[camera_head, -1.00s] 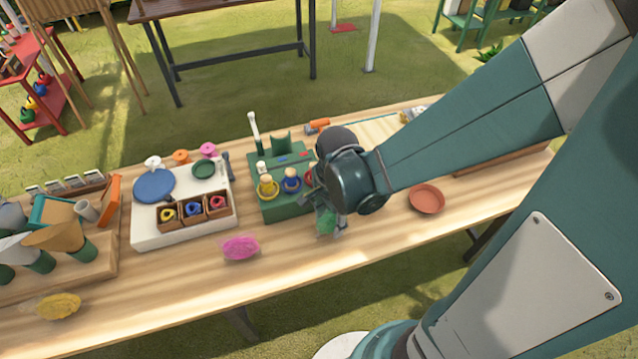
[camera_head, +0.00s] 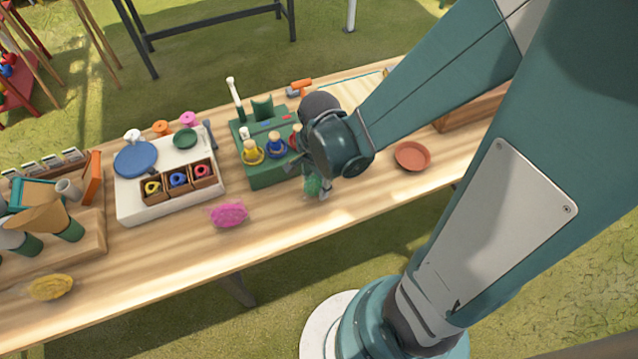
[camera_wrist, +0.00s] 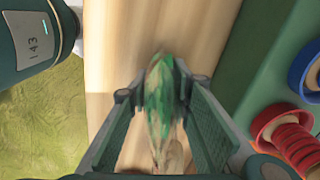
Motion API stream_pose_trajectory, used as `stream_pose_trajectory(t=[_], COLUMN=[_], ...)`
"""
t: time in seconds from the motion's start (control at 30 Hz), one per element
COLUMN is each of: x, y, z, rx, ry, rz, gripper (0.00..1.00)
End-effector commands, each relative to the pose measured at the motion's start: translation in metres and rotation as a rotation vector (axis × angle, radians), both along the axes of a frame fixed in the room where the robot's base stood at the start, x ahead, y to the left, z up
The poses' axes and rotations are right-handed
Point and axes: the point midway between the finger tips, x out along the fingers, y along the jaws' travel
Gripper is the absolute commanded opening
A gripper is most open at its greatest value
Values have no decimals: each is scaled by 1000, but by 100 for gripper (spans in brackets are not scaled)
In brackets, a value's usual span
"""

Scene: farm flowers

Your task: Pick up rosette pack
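A green leafy pack (camera_wrist: 163,100), which I take to be the rosette pack, lies between the fingers of my gripper (camera_wrist: 158,95) in the wrist view. The fingers are apart, one on each side of it, and a narrow strip of wood shows between the left finger and the pack. Its lower end is blurred. In the head view the green pack (camera_head: 313,187) shows just below my gripper (camera_head: 316,180), close to the table's front side. My wrist hides part of the fingers there.
A green stand (camera_head: 268,172) with coloured rings is close beside my gripper. A terracotta dish (camera_head: 412,156) lies to the right. A pink pack (camera_head: 228,215) and a yellow pack (camera_head: 50,287) lie left on the table. A white board (camera_head: 135,205) holds small boxes.

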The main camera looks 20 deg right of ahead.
Motion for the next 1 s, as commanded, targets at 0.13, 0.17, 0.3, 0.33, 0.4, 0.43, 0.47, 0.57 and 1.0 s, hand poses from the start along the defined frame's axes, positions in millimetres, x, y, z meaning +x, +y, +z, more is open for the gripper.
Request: stream_pose_trajectory(t=[0.13, 0.17, 0.3, 0.33, 0.4, 0.43, 0.47, 0.57, 1.0], x=[0, 0, 0, 0, 0, 0, 0, 0, -1], y=[0, 0, 0, 0, 0, 0, 0, 0, 0], z=[0, 0, 0, 0, 0, 0, 1, 3, 36], rx=[0, 0, 0, 0, 0, 0, 0, 0, 0], ry=[0, 0, 0, 0, 0, 0, 0, 0, 0], rz=[0, 0, 0, 0, 0, 0, 0, 0, 0], gripper=[7, 7, 7, 7, 7, 7, 7, 7, 7])
